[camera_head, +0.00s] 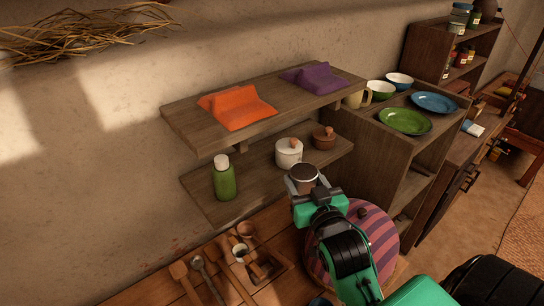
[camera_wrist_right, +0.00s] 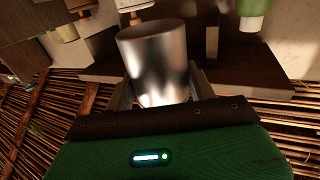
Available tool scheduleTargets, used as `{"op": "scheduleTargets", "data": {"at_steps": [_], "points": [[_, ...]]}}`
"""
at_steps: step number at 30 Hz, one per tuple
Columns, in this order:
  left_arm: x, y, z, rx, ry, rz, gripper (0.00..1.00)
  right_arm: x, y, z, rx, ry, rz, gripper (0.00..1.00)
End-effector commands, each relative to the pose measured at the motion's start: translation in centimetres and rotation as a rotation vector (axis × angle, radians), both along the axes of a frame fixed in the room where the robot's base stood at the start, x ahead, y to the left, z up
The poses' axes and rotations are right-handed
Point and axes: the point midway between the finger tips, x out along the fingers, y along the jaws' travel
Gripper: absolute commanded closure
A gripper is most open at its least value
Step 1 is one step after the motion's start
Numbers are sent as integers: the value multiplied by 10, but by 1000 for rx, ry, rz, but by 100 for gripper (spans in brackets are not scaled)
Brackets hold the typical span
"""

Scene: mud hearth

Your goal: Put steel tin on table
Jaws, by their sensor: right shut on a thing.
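The steel tin (camera_wrist_right: 155,55) is a shiny, plain metal cylinder in the right wrist view, held between the fingers of my right gripper (camera_wrist_right: 162,98). In the head view the tin (camera_head: 303,172) shows mostly its round brownish top, at the front of the lower shelf. My right gripper (camera_head: 304,188) is shut on it; whether the tin touches the shelf is unclear. The wooden table (camera_head: 150,290) lies below the shelves, partly hidden by my right arm. My left gripper is not in view.
The lower wall shelf (camera_head: 255,177) holds a green bottle (camera_head: 224,180), a white pot (camera_head: 288,155) and a brown pot (camera_head: 323,139). Wooden spoons (camera_head: 205,275) and a tray (camera_head: 262,270) lie on the table. A striped round object (camera_head: 383,240) stands beside my arm.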

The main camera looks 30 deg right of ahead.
Motion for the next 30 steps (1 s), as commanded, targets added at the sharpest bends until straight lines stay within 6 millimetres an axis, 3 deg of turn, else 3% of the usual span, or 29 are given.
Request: {"op": "scheduleTargets", "data": {"at_steps": [8, 18, 24, 25, 30], "points": [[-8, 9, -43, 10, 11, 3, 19, 29, 4, -7, -2, -7, 0, 68], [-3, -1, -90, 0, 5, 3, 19, 49, 7, -6, -1, -6, 1, 68], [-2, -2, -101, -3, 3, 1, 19, 80, 11, -2, 0, -2, 1, 68], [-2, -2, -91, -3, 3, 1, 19, 90, 13, 4, 0, 1, 1, 68], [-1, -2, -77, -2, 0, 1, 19, 135, 19, 4, -1, 3, 1, 68]]}}
